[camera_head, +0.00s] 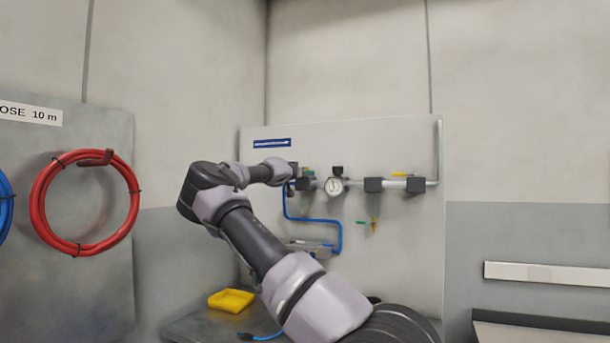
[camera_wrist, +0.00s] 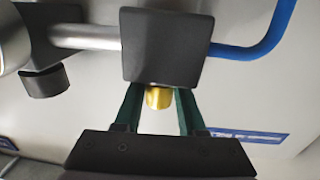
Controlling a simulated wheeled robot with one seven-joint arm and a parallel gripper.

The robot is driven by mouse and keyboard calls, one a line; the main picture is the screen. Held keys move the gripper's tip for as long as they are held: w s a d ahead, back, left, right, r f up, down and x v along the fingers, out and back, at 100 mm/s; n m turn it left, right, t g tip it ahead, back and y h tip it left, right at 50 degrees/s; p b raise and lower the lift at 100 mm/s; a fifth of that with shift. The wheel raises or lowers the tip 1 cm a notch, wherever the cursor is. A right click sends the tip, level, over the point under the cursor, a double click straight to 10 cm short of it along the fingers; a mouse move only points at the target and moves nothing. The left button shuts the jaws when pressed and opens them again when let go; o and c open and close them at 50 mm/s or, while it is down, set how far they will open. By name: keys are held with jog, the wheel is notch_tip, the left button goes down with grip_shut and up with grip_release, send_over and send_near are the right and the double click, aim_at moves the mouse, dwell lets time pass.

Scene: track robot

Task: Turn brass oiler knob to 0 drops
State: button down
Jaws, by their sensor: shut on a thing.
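The brass oiler knob (camera_wrist: 158,97) shows as a short yellow cylinder under a black block (camera_wrist: 165,48) in the wrist view. My gripper (camera_wrist: 158,93) has its two green fingers on either side of the knob and is shut on it. The fingertips are partly hidden by the block. The knob's drop scale cannot be seen. In the head view my gripper (camera_head: 298,172) is at the left end of the pipe line on the panel, small and partly hidden by my arm, and the knob cannot be made out there.
The grey panel (camera_head: 390,250) carries a round gauge (camera_head: 335,186), black pipe blocks (camera_head: 373,185), a yellow lever (camera_head: 402,174) and a blue hose (camera_head: 315,220). A yellow tray (camera_head: 231,300) lies on the bench. A red hose coil (camera_head: 38,210) hangs at left.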

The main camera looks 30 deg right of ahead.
jog(key=n+t+y, duration=0.4)
jog(key=y, duration=0.1)
jog(key=n+t+y, duration=0.2)
jog(key=y, duration=0.1)
jog(key=shift+s+d+r+n+t, duration=0.15)
jog(key=shift+d+n+t, duration=0.1)
jog(key=shift+n+t, duration=0.05)
jog(key=shift+a+n+t+y, duration=0.1)
jog(key=shift+n+t+y, duration=0.2)
jog(key=shift+n+y, duration=0.7)
jog(key=shift+a+n+t+y, duration=0.1)
jog(key=shift+n+t+y, duration=0.35)
jog(key=shift+y, duration=0.95)
jog(key=shift+n, duration=0.25)
jog(key=c, duration=0.5)
grip_release()
jog(key=shift+f, duration=0.2)
jog(key=s+a, duration=0.1)
jog(key=s, duration=0.9)
jog(key=shift+s+a, duration=0.15)
jog(key=shift+s, duration=0.05)
